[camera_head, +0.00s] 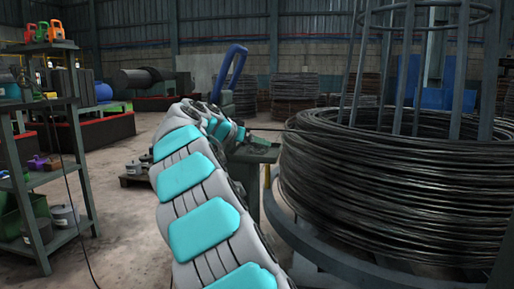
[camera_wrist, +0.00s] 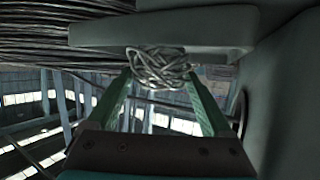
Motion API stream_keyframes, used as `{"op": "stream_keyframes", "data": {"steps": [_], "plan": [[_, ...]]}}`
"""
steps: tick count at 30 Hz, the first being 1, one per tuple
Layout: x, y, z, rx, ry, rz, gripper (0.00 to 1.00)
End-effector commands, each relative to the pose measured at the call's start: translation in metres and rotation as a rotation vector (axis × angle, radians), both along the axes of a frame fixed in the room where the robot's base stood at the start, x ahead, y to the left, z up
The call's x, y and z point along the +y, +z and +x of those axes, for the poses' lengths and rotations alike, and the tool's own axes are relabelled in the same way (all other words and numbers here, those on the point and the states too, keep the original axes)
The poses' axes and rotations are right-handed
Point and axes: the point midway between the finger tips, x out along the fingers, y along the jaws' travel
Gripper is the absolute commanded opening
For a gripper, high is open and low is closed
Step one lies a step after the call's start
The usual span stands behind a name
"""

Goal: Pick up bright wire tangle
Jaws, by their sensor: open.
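The bright wire tangle (camera_wrist: 160,64) is a silvery knot of looped wire in the wrist view, at the top middle, against a grey ledge (camera_wrist: 225,28). My gripper (camera_wrist: 159,80) has two green fingers spread apart, with their tips at the left and right lower edges of the tangle. The fingers are open, and I cannot tell whether either one touches the wire. In the head view my arm reaches forward to a grey stand beside the big coil, and the tangle cannot be made out there.
A large coil of dark wire (camera_head: 395,190) sits around a grey cage frame (camera_head: 405,70) on the right. A blue upright loop (camera_head: 230,72) rises behind my arm. A shelf rack (camera_head: 40,120) with small items stands at the left. Bare floor (camera_head: 125,235) lies between rack and arm.

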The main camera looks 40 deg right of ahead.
Motion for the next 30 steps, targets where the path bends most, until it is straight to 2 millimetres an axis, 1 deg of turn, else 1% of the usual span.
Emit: {"op": "stream_keyframes", "data": {"steps": [9,12,17,20,30], "plan": [[-0.037,-0.016,0.008,0.0,-0.002,0.002,0.84],[-0.042,-0.017,0.01,0.0,-0.002,0.001,0.84],[-0.041,-0.017,0.01,-0.001,-0.001,0.0,0.84],[-0.041,-0.017,0.01,-0.001,-0.001,0.0,0.75],[-0.041,-0.018,0.01,0.001,-0.001,0.001,0.37]]}}
